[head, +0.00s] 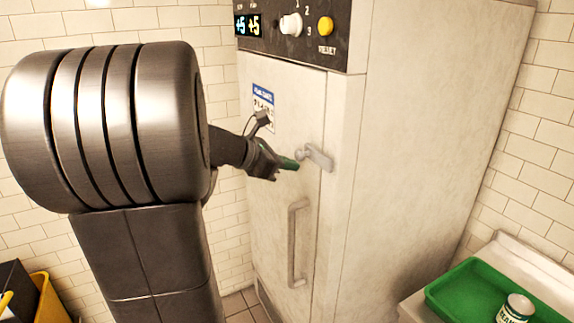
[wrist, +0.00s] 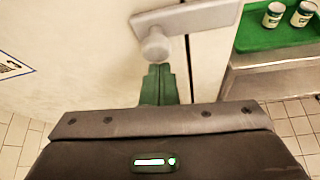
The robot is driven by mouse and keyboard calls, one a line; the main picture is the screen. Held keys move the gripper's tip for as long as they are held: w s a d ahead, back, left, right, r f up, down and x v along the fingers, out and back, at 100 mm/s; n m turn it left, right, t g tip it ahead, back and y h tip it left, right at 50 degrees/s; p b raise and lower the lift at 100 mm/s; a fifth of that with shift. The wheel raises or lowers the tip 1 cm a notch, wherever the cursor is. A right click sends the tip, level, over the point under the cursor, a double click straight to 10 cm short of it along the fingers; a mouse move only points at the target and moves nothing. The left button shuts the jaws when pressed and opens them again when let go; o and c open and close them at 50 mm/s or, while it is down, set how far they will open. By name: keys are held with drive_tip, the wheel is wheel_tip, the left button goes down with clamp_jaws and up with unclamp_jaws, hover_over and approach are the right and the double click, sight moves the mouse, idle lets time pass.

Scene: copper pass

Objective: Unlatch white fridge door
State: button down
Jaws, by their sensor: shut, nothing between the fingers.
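The white fridge door (head: 270,190) is closed and fills the middle of the head view. Its latch (head: 317,157) is a grey lever with a round knob at the door's right edge, lying nearly level with a slight tilt. A vertical bar handle (head: 297,245) sits below it. My gripper (head: 293,163) is shut and empty, with its green fingertips close to the knob. In the wrist view the latch (wrist: 190,18) lies just beyond the fingertips (wrist: 158,72), with the knob right in front of them. I cannot tell whether they touch.
A control panel (head: 290,30) with a display and knobs is above the door. A green tray (head: 445,290) with cans stands on a counter at the right. A yellow bin (head: 48,300) is at the lower left. Tiled floor (wrist: 18,140) shows beside the fridge.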

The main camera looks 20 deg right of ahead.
drive_tip(key=shift+w+r+m+t+b, duration=0.1)
drive_tip(key=shift+r+m+t+b, duration=0.45)
drive_tip(key=shift+b, duration=0.8)
drive_tip(key=s+r+m+t+h+b, duration=0.3)
drive_tip(key=m+b, duration=0.8)
drive_tip(key=b, duration=1.5)
wheel_tip(320, 180, up, 4)
drive_tip(key=s+t, duration=0.2)
drive_tip(key=t, duration=0.1)
drive_tip(key=shift+s+d+t, duration=0.2)
drive_tip(key=shift+s+t, duration=0.05)
drive_tip(key=shift+t, duration=0.1)
drive_tip(key=shift+s+r, duration=0.1)
drive_tip(key=shift+r, duration=0.05)
